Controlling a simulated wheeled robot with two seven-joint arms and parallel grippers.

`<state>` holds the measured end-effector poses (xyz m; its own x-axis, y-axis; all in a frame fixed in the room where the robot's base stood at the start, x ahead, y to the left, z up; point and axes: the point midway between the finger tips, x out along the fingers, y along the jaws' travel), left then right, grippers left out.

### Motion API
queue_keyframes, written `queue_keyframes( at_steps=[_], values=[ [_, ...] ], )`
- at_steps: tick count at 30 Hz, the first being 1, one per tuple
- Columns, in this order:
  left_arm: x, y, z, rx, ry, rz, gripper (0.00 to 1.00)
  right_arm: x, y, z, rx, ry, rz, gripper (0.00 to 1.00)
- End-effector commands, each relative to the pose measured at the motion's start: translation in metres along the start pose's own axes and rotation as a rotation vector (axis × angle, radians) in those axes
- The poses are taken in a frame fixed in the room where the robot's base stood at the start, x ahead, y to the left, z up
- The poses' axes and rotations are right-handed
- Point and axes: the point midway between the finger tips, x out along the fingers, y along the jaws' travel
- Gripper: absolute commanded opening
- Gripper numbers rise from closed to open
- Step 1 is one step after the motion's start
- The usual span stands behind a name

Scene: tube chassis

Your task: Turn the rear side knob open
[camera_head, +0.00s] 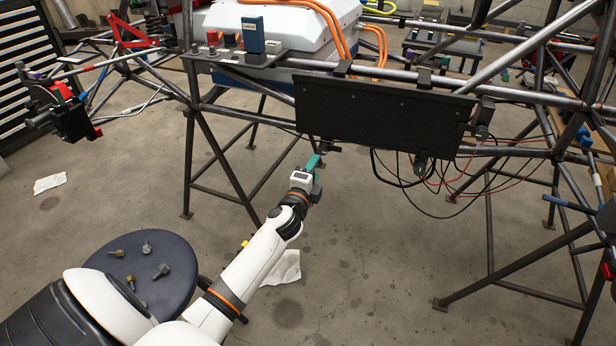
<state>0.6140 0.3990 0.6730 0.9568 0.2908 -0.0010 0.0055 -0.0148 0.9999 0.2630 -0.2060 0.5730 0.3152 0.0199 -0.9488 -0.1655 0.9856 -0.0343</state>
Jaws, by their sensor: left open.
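A dark, knob-like part (331,148) sits under the lower left corner of a black panel (378,112) on the tube chassis. I cannot tell if it is the rear side knob, or how it is turned. My left gripper (314,163) has teal fingers and is just left of and below this part. It is open. Whether its fingers touch the part cannot be told at this size. Another dark fitting (420,163) hangs under the panel further right. My right gripper is not in view.
The steel tube frame (240,180) has legs and diagonal braces around my arm. Thin red and black cables (450,185) hang at the right. A dark round stool (150,265) with several bolts stands at the lower left. White paper (283,267) lies on open floor.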

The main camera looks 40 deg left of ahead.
Motion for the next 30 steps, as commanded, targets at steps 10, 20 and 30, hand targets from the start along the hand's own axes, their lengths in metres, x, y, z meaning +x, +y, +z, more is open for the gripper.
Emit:
queue_keyframes(
  at_steps=[10,20,30],
  values=[
    [-0.044,0.0,0.0,0.001,0.001,0.0,0.49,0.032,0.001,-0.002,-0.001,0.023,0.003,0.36],
    [-0.045,0.0,0.0,0.001,0.001,0.0,0.49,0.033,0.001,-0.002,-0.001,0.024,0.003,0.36],
    [-0.054,-0.008,0.001,-0.052,0.019,-0.033,0.49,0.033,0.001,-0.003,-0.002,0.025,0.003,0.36]
  ],
)
